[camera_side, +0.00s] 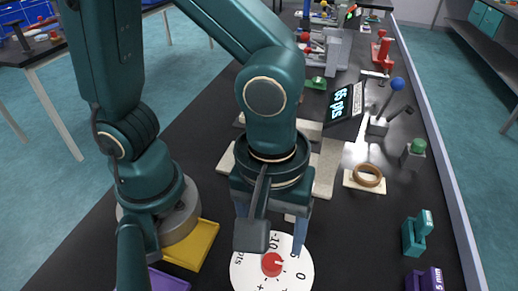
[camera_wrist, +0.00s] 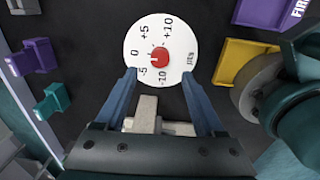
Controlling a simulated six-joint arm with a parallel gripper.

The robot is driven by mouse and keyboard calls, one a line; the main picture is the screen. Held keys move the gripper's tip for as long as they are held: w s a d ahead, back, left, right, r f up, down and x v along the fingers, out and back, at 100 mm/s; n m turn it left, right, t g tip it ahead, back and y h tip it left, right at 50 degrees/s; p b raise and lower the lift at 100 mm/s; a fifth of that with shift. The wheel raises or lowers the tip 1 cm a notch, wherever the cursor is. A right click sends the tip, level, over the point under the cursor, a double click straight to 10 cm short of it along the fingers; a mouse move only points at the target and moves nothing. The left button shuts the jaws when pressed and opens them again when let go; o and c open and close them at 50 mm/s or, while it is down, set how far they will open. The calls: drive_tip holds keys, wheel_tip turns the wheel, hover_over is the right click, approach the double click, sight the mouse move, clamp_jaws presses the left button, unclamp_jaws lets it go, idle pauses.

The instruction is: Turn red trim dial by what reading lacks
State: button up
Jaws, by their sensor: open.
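The red trim dial (camera_wrist: 159,57) is a small red knob at the centre of a white disc (camera_wrist: 138,30) marked 0, +5, +10, -5 and -10. A short pale mark shows on the knob, too small to read exactly. In the side view the knob (camera_side: 272,264) shows just below my gripper (camera_side: 270,228). My gripper is open; in the wrist view its blue fingertips (camera_wrist: 160,73) lie apart, just short of the knob, with nothing between them. A tilted black display (camera_side: 346,102) shows glowing cyan characters that look like 85 pts, sideways and hard to read.
A yellow tray (camera_side: 194,246) and a purple tray (camera_side: 168,280) lie left of the disc. Teal (camera_side: 416,234) and purple (camera_side: 425,279) blocks stand to the right. A brown ring (camera_side: 367,176) and a blue-knobbed lever (camera_side: 397,84) stand farther back. Dark bench surrounds the disc.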

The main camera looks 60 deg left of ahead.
sight(272, 261)
drive_tip(key=shift+w+f, duration=0.1)
drive_tip(key=shift+f, duration=3.3)
clamp_jaws()
